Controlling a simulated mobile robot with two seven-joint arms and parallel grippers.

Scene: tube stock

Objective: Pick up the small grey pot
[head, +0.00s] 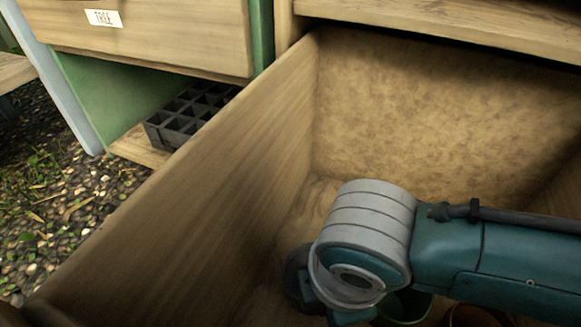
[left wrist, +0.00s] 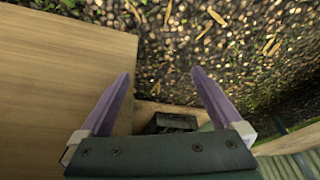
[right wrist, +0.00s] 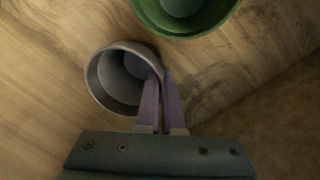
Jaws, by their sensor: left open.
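The small grey pot (right wrist: 112,82) shows in the right wrist view, with its round mouth facing the camera. My right gripper (right wrist: 158,85) has its two fingers close together on the pot's right wall, one inside the rim and one outside. It is shut on that wall. I cannot tell whether the pot is clear of the wooden floor. In the head view my right arm reaches into the open drawer and hides the grey pot and the fingertips. My left gripper (left wrist: 161,73) is open and empty in the left wrist view, above gravel.
A green pot (right wrist: 185,15) is close beside the grey one; a green pot (head: 405,308) also shows under my arm. A brownish pot (head: 470,316) is partly hidden there. The drawer's side wall (head: 190,190) stands left of my arm. A black cell tray (head: 185,118) sits on a shelf.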

